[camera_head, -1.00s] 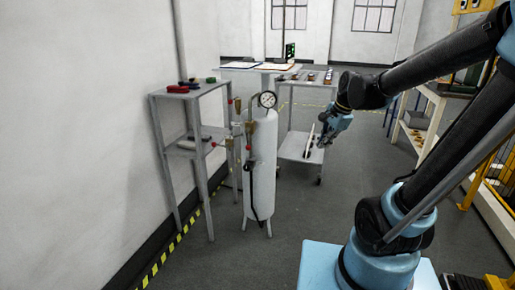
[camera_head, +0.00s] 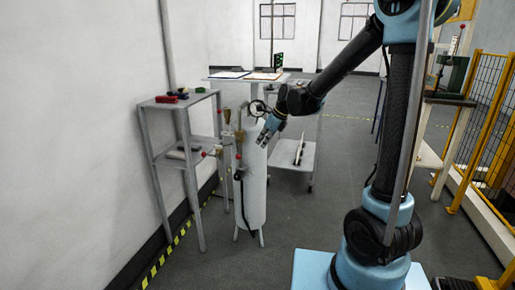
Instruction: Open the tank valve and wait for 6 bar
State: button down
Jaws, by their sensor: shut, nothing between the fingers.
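The white tank (camera_head: 253,195) stands upright on thin legs in the middle of the head view. Its round gauge (camera_head: 258,106) is partly hidden behind my arm, and I cannot read its needle. Brass valve fittings with red ball ends (camera_head: 239,137) sit on the tank's left side, beside pipework. A black hose hangs down the tank's front. My gripper (camera_head: 263,139) is shut and empty. It points down and left, in front of the tank's upper part in the picture. I cannot tell whether it touches the tank.
A grey shelf stand (camera_head: 181,104) with red and green items on top stands left, by the wall. A grey cart (camera_head: 292,155) stands behind the tank at right. Yellow fencing (camera_head: 480,130) lines the right side. The floor between is clear.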

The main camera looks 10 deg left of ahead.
jog(key=a+r+x, duration=0.1)
jog(key=a+x, duration=0.1)
jog(key=x, duration=0.9)
jog(key=shift+w+a+f, duration=0.15)
jog(key=shift+w+a, duration=0.2)
jog(key=shift+w+a+f+y, duration=0.15)
jog(key=shift+a+f+y, duration=0.1)
jog(key=shift+a+y, duration=0.45)
jog(key=shift+a, duration=0.1)
